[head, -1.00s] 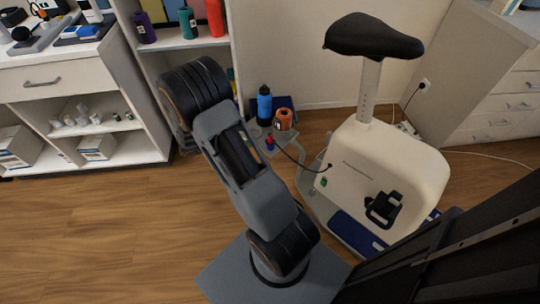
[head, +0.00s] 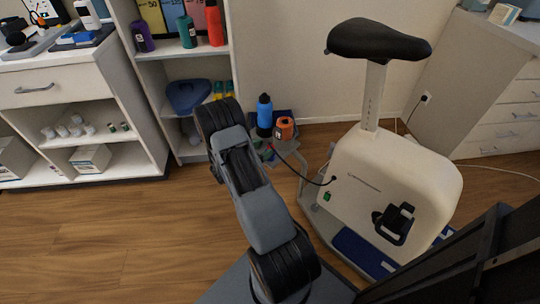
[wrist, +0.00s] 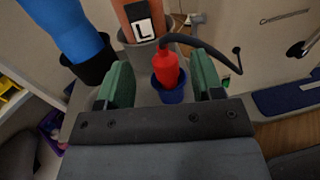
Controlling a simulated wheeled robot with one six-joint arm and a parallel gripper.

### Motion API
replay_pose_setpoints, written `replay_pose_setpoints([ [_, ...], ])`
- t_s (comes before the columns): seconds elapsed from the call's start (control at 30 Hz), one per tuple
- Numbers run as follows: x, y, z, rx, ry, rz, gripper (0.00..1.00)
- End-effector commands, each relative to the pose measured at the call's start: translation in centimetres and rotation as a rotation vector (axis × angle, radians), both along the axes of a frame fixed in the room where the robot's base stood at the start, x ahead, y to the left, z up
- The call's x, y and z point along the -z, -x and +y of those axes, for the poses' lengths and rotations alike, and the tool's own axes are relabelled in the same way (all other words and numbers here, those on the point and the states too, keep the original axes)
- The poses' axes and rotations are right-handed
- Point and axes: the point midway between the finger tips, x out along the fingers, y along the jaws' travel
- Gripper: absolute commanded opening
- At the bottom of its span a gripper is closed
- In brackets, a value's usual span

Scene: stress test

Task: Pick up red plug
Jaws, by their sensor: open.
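The red plug (wrist: 166,70) stands upright in a blue round holder (wrist: 170,92) in the wrist view. A black cable runs from its top to the right, to the white exercise bike (head: 395,185). My gripper (wrist: 161,78) is open, with one green finger on each side of the plug. Gaps show between the plug and both fingers, and nothing is held. In the head view my arm and gripper largely hide the plug and its holder.
A blue bottle (head: 264,112) in a dark cup and an orange item (head: 285,128) in a grey cup stand close beyond the plug. The bike is at the right. A white shelf (head: 180,52) stands behind my arm. Wood floor is clear at left.

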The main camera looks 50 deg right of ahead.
Motion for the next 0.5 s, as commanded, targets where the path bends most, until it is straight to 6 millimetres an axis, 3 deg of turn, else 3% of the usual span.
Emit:
replay_pose_setpoints([
  [0.17,0.1,0.3,-1.0,0.002,0.000,-0.001,0.61],
  [0.5,0.1,1.1,-5.0,0.003,0.000,-0.001,0.61],
])
